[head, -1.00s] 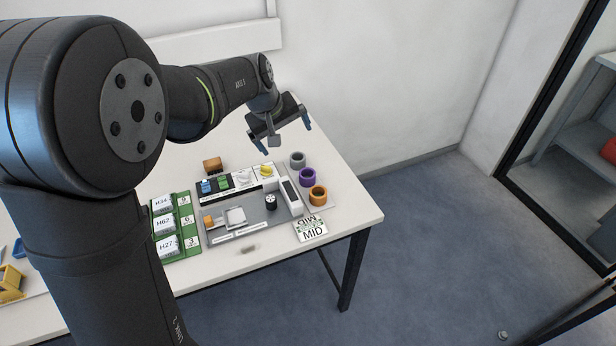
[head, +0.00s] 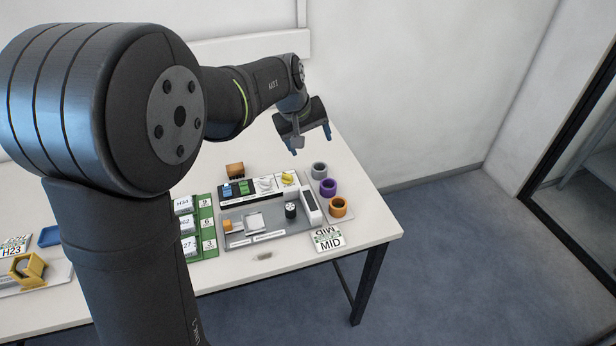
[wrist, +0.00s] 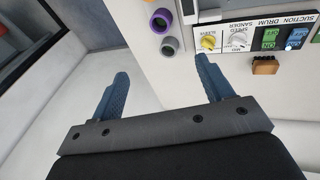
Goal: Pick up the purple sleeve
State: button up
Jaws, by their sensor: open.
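The purple sleeve (head: 328,187) stands on the right part of the table, in a row between a grey sleeve (head: 319,170) and an orange sleeve (head: 338,207). It also shows near the top of the wrist view (wrist: 159,20), with the grey sleeve (wrist: 170,46) below it. My gripper (head: 311,140) is open and empty, above the table and beyond the sleeves in the head view. In the wrist view its two blue fingers (wrist: 162,68) are spread wide, below the sleeves in the picture and apart from them.
Left of the sleeves is a control panel with a yellow knob (wrist: 208,42) and a grey tray (head: 268,222). A brown block (head: 235,170) stands behind the panel. A MID card (head: 327,239) lies near the front edge. The white wall stands behind the table.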

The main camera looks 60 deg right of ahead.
jog(key=s+d+f+m+t+y, duration=0.1)
jog(key=s+d+f+m+y, duration=0.3)
jog(key=d, duration=0.4)
jog(key=m, duration=0.2)
send_over(329, 184)
jog(key=a, duration=0.2)
jog(key=f, duration=0.8)
jog(key=s+f, duration=0.1)
jog(key=f, duration=0.3)
jog(key=shift+d+f, duration=0.1)
jog(key=shift+f, duration=0.25)
jog(key=shift+w+f, duration=0.2)
jog(key=shift+f, duration=2.45)
jog(key=c, duration=1)
jog(key=shift+c, duration=0.2)
jog(key=shift+r, duration=0.1)
